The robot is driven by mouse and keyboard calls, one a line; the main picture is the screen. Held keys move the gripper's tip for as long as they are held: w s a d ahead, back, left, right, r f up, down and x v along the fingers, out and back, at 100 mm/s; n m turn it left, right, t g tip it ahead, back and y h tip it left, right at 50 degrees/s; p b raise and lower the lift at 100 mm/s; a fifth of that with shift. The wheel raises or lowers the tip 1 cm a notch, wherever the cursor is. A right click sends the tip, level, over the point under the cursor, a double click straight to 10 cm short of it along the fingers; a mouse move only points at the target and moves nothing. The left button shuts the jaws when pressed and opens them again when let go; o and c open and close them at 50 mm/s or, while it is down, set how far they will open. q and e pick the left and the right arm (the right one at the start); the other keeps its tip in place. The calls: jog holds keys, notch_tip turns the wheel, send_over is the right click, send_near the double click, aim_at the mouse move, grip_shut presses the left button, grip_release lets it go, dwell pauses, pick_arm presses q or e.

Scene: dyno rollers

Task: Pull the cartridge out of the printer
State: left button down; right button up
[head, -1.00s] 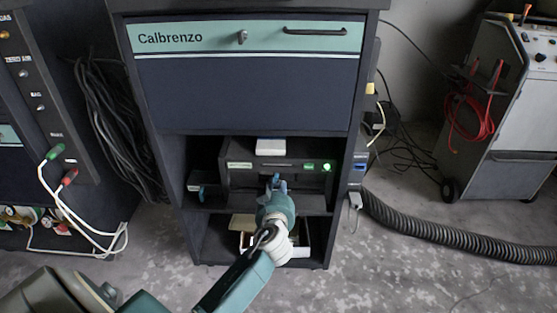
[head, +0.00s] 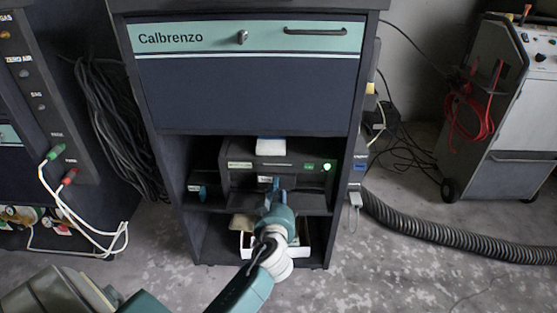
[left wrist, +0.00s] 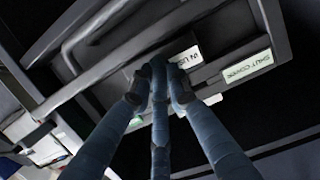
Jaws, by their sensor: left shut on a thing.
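The dark printer (head: 240,172) sits on the middle shelf of the cabinet, with a lit green light at its right. A cartridge front with a small pale label (head: 265,179) shows low in its middle; the left wrist view shows this "IN USE" label (left wrist: 190,57) close up. My left gripper (head: 275,187) is at the cartridge front, and its fingers (left wrist: 160,75) are shut on the cartridge just beside the label. The fingers hide the gripped part, and I cannot tell how far out the cartridge is. My right gripper is not in view.
The cabinet's side panels (head: 342,200) flank the shelf. A small dark labelled unit (head: 203,188) stands left of the printer. A white open box (head: 247,245) sits on the lower shelf below my gripper. A corrugated hose (head: 430,235) runs along the floor at right.

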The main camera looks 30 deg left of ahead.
pick_arm(q)
jog(key=shift+s+a, duration=0.15)
jog(key=shift+a, duration=0.05)
